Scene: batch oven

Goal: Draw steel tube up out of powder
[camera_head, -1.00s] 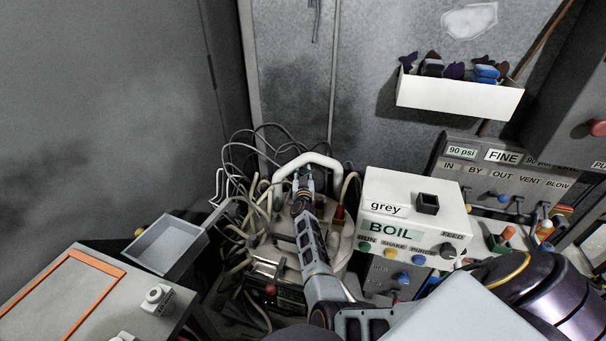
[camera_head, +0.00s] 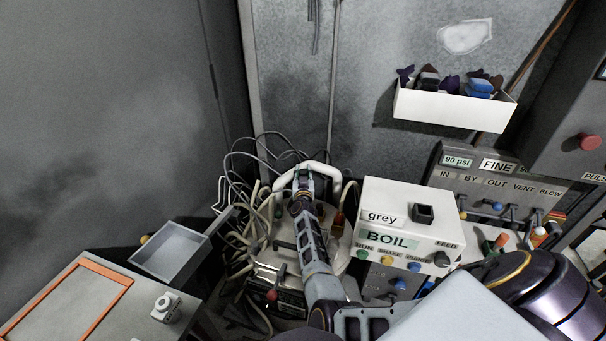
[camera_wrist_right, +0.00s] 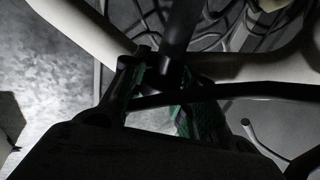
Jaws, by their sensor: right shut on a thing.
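My right gripper (camera_head: 303,182) is in the middle of the head view, above the machine with the white arched pipe (camera_head: 330,170). In the right wrist view, my right gripper (camera_wrist_right: 165,88) has its two fingers, with green pads, on either side of a dark tube (camera_wrist_right: 181,38), apparently the steel tube. The gripper is shut on it. The tube stands out from between the fingertips and passes in front of the pale pipe. Its other end is hidden by the gripper, and no powder shows. My left gripper is not in view.
Loose hoses and cables (camera_head: 238,235) crowd the left of the machine. The white BOIL box (camera_head: 410,215) stands close on the right. A grey tray (camera_head: 165,255) and an orange-framed bench (camera_head: 75,295) are at left. A white bin (camera_head: 450,106) hangs on the wall.

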